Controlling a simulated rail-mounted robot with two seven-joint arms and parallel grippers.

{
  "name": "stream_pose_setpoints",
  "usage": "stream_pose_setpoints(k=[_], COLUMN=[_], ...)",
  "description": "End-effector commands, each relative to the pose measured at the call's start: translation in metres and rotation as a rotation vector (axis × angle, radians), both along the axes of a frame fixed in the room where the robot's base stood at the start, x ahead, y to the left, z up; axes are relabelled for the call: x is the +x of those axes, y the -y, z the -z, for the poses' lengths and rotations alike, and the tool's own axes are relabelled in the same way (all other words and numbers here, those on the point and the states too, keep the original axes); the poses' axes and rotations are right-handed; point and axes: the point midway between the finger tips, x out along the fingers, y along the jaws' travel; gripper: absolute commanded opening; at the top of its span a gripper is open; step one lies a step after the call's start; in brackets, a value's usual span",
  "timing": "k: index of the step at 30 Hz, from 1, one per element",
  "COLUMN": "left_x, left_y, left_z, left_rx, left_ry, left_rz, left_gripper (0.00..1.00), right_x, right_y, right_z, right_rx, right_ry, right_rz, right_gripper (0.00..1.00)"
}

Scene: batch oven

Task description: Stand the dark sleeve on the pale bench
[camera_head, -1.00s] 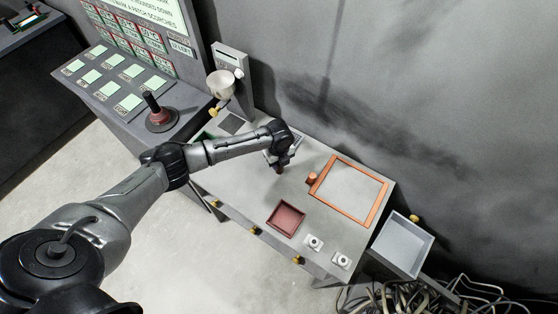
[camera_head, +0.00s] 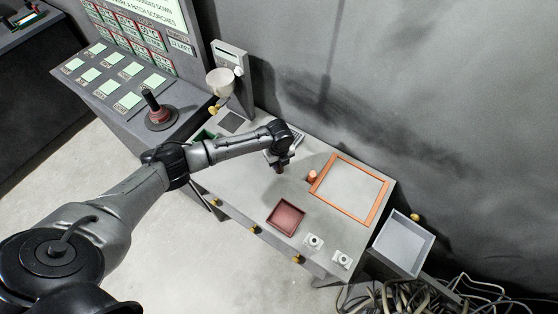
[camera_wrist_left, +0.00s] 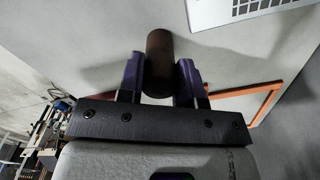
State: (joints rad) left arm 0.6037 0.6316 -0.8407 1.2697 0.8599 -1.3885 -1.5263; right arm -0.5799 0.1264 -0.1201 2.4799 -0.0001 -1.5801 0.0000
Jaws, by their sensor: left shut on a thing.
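The dark sleeve (camera_wrist_left: 159,50) is a dark brown cylinder. In the wrist view it stands out between the two purple-grey fingers of my left gripper (camera_wrist_left: 160,70), which is shut on it. In the head view my left gripper (camera_head: 280,162) is over the middle of the pale bench (camera_head: 250,183), with only a small dark part of the sleeve showing below it. The bench also fills the background of the wrist view (camera_wrist_left: 85,40). I cannot tell whether the sleeve's far end touches the bench. My right gripper is not in view.
An orange frame (camera_head: 374,208) lies on the bench's right, with a short copper-coloured cylinder (camera_head: 312,177) at its left edge. A dark red tray (camera_head: 286,217) and two small white fittings (camera_head: 314,242) are near the front edge.

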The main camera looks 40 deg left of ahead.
Motion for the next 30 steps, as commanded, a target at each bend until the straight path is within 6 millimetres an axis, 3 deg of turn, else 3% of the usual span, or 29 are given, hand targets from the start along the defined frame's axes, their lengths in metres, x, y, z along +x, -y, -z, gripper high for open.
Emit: stream_pose_setpoints(k=[3, 4, 12, 23, 30], left_x=[0.000, 0.000, 0.000, 0.001, 0.001], left_y=[0.000, 0.000, 0.000, 0.000, 0.000], left_z=[0.002, 0.002, 0.002, -0.006, -0.046], left_rx=[0.000, 0.000, 0.000, -0.001, -0.001], left_ry=[0.000, 0.000, 0.000, 0.003, 0.004], left_rz=[0.000, 0.000, 0.000, 0.001, 0.002], left_gripper=[0.10, 0.36, 0.61, 0.62, 0.62], right_x=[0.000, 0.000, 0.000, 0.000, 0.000], right_y=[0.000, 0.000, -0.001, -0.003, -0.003], right_z=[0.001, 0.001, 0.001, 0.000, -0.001], right_rx=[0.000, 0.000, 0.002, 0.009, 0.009], right_ry=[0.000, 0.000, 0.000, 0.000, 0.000], right_rz=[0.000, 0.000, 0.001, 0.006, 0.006], right_gripper=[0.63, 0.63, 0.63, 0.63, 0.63])
